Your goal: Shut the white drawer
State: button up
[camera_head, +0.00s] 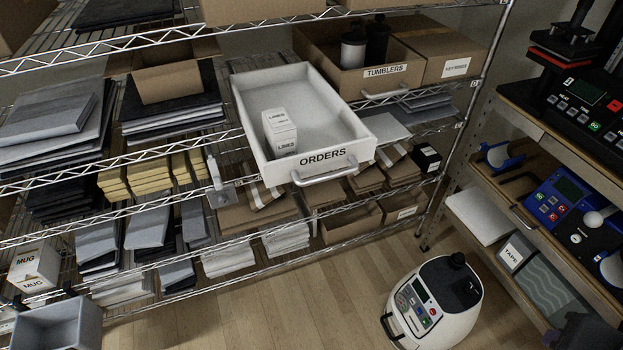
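The white drawer (357,137) stands pulled out from the wire shelf in the middle of the view, tilted in the picture. Its front panel reads ORDERS and carries a pale bar handle (324,173). A small white carton (279,132) with small print stands inside, near the front; the rest of the drawer floor looks empty. The drawer's back end lies among the shelf's contents. My gripper does not show in this view, so its state and its distance from the drawer cannot be seen.
A cardboard TUMBLERS drawer (384,75) with a handle sits behind right. A white machine (436,304) stands on the floor at lower right. A bench with presses (575,110) lines the right side. A grey open bin (58,325) is at lower left. Wooden floor (270,310) is clear in front.

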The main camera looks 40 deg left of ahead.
aim_at(331, 138)
jog(key=z, duration=0.05)
jog(key=k, duration=0.35)
jog(key=u, duration=1.5)
jog(key=i, duration=1)
jog(key=u, duration=0.05)
jog(key=k, duration=0.45)
jog(key=u, duration=0.05)
